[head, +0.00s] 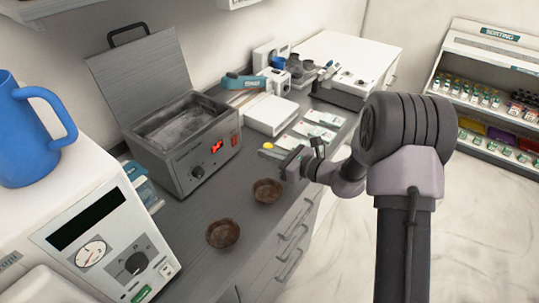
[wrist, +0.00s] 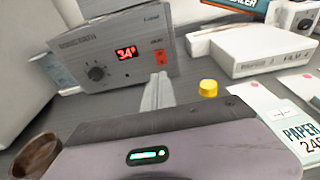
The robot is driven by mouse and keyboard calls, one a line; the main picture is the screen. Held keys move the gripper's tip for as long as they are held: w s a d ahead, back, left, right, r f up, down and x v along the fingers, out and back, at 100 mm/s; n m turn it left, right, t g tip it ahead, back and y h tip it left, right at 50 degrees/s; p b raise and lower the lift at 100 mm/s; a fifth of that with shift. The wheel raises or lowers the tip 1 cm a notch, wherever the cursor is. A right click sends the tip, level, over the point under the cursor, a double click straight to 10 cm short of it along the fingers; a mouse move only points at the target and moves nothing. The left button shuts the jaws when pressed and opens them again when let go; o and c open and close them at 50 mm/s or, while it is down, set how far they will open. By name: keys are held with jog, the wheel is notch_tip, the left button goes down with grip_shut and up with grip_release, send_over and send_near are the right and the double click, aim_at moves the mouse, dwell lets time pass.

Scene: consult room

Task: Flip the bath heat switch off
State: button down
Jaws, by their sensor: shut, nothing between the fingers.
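The bath (head: 180,160) is a grey metal box with a raised lid, standing on the counter. Its front has a black knob, a red lit display and a red heat switch (head: 234,140) at the right. In the wrist view the display reads 34, and the red switch (wrist: 160,57) sits right of it under a small label. Which way the switch is tipped is too small to tell. My gripper (head: 284,163) is shut and empty, right of the bath and apart from it. In the wrist view its fingers (wrist: 161,77) point toward the bath front, just below the switch.
Two brown bowls (head: 267,191) (head: 222,234) stand on the counter in front of the bath. A yellow cap (wrist: 208,88) and paper packets (wrist: 290,110) lie right of the fingers. A white box (wrist: 262,50) stands behind them.

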aim_at(235, 140)
jog(key=x, duration=0.2)
jog(key=b+x, duration=0.1)
jog(key=x, duration=0.2)
jog(key=b+x, duration=0.1)
jog(key=x, duration=0.2)
jog(key=shift+a+r, duration=0.15)
jog(key=shift+r, duration=0.15)
jog(key=shift+w+a+r, duration=0.2)
jog(key=shift+w+a, duration=0.25)
